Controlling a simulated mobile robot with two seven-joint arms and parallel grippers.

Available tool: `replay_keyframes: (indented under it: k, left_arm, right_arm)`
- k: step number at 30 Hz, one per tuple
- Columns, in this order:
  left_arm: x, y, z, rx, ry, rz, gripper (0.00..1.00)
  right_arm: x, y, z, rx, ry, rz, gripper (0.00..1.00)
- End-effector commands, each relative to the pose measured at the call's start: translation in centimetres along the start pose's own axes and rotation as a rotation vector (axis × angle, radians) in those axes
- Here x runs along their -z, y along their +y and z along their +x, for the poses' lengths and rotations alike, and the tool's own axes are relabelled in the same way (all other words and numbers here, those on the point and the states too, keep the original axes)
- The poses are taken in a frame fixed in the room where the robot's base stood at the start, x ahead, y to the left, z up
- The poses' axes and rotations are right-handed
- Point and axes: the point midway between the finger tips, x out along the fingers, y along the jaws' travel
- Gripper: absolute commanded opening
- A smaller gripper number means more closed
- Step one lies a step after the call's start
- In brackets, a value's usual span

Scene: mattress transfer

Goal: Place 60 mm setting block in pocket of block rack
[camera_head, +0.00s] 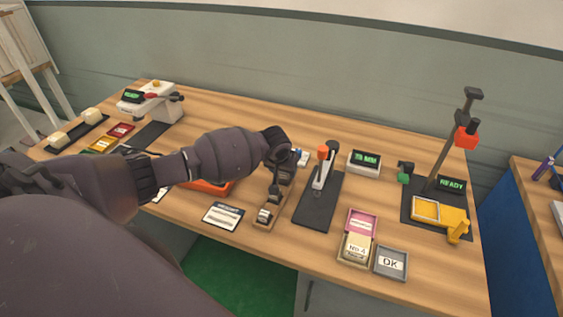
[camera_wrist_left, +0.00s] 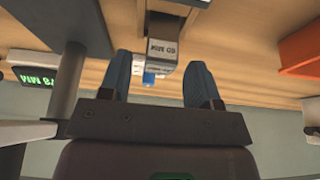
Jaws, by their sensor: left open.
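My left gripper (camera_head: 282,158) is above the far end of the wooden block rack (camera_head: 262,224). In the left wrist view its two fingers (camera_wrist_left: 160,68) are open. A dark block with an upside-down label that looks like 60 MM, the 60 mm setting block (camera_wrist_left: 163,48), shows between and beyond the fingertips, with gaps at both sides. The rack (camera_wrist_left: 181,8) shows at the top of that view with metal parts in it. In the head view my gripper partly hides the rack's far end, so I cannot tell how the block is seated.
A black stand with a red-topped lever (camera_head: 318,205) is close to the rack's right. A display box (camera_head: 364,163) stands behind it. An orange tray (camera_head: 211,187) and a label card (camera_head: 223,215) lie to the left. Small trays (camera_head: 391,263) are at front right.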

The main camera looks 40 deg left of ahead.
Motion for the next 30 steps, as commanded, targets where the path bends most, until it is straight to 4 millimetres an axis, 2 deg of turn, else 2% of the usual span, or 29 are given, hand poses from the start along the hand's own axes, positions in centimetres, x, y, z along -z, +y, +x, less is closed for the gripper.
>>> replay_keyframes:
  k: [6,15,18,23,26,30]
  left_arm:
    - [0.1,0.0,-3.3,-0.001,0.003,0.002,0.57]
    - [0.0,0.0,-8.9,-0.002,0.002,0.001,0.57]
    - [0.0,0.0,-10.2,-0.001,0.001,0.002,0.57]
    - [-0.1,0.0,-11.4,-0.001,0.000,0.001,0.57]
    - [-0.7,0.3,-11.2,-0.013,0.001,0.009,0.57]
    - [-3.7,2.0,-9.2,-0.083,0.024,0.052,0.57]
  right_arm:
    - [0.5,0.1,-0.4,-0.001,-0.002,0.001,0.34]
    - [0.1,0.2,-1.1,-0.003,-0.019,0.003,0.34]
    - [0.0,0.2,-1.2,-0.004,-0.022,0.003,0.34]
    - [0.1,0.2,-1.2,-0.003,-0.022,0.003,0.34]
    - [0.2,0.2,-1.1,-0.003,-0.019,0.002,0.34]
    - [0.5,0.2,-0.9,-0.002,-0.013,0.002,0.34]
